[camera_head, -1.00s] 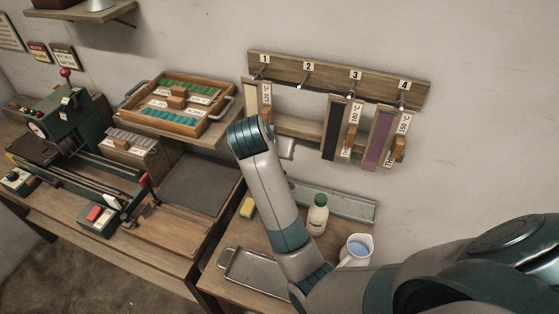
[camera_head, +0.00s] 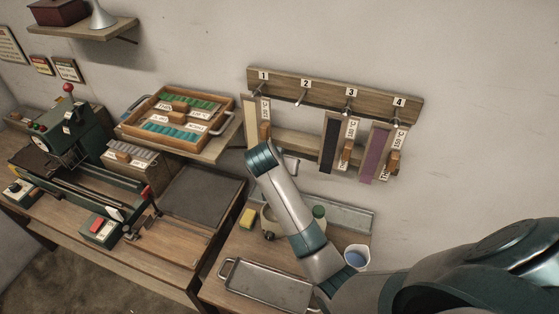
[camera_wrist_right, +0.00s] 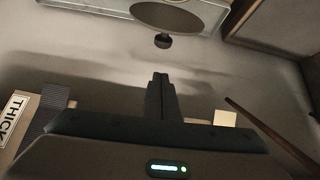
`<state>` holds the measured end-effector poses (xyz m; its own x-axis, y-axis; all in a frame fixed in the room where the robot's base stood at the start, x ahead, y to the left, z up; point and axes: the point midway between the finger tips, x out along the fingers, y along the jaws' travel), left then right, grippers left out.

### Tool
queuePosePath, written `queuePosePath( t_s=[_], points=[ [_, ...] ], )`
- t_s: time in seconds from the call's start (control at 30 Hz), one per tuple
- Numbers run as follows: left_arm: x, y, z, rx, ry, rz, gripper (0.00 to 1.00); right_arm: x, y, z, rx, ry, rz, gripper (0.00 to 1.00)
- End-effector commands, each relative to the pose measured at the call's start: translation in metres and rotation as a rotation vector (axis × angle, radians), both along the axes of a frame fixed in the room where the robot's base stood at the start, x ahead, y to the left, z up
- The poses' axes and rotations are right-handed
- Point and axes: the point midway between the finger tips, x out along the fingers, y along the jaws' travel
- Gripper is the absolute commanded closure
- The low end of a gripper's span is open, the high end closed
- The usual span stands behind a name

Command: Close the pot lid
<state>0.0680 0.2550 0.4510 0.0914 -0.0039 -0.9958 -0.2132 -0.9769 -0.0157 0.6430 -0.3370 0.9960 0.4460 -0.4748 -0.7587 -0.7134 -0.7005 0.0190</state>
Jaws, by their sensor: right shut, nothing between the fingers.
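A small pale pot (camera_head: 267,215) stands on the low table in the head view, left of my right arm, with a dark round knob (camera_head: 268,236) at its near side. In the right wrist view a brownish oval (camera_wrist_right: 168,16) with a pale rim and a dark knob (camera_wrist_right: 162,41) shows at the top; I cannot tell whether it is the lid or the pot's mouth. My right gripper (camera_wrist_right: 160,78) is shut and empty, apart from the knob. In the head view its fingers are hidden by the arm. My left gripper is not in view.
A bottle with a green cap (camera_head: 319,212) is partly behind my right arm. A blue-filled cup (camera_head: 356,257) stands to the right, a metal tray (camera_head: 265,283) in front, and a yellow sponge (camera_head: 247,217) left of the pot. A hanging rack (camera_head: 330,95) is behind.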

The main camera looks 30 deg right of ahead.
Motion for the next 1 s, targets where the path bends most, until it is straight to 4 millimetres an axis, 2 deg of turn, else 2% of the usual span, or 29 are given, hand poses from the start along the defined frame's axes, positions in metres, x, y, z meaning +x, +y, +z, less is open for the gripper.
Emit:
queuePosePath(
  t_s=[0.03,0.1,0.3,1.0],
  points=[
    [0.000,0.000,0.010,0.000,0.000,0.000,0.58,-0.006,0.005,0.001,0.000,0.003,0.002,1.00],
    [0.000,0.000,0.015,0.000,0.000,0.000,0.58,-0.012,0.012,-0.003,0.000,0.003,0.002,1.00],
    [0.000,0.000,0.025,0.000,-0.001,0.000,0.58,-0.023,0.023,-0.010,-0.001,0.001,0.000,1.00],
    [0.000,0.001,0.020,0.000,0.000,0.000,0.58,-0.024,0.027,-0.016,-0.016,-0.014,0.000,1.00]
  ],
)
